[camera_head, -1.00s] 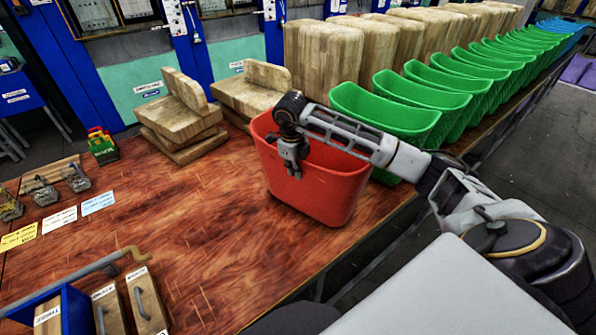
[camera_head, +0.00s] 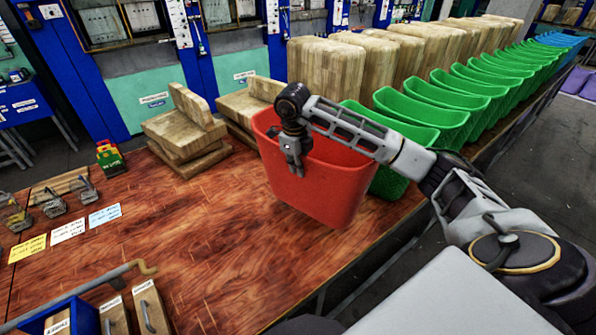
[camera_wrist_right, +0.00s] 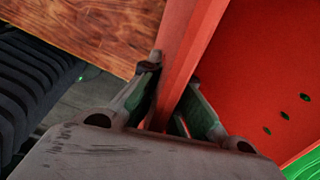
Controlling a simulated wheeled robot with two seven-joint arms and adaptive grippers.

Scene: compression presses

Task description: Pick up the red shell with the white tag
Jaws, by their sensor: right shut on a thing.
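The red shell (camera_head: 330,192) is an open bin-like tub over the right part of the wooden table. My right gripper (camera_head: 294,170) points down at its near rim and is shut on that wall. The right wrist view shows the gripper's fingers (camera_wrist_right: 172,88) on either side of the red wall (camera_wrist_right: 183,55). The shell leans slightly in the head view. Whether its base touches the table is not clear. No white tag shows on the faces I see. My left gripper is out of view.
Green shells (camera_head: 408,120) stand in a long row behind the red one, beside tall wooden blocks (camera_head: 328,68). Stacked wooden pieces (camera_head: 182,128) lie at the back left. Cards (camera_head: 68,230) and small tools lie left. The table's middle (camera_head: 190,220) is clear.

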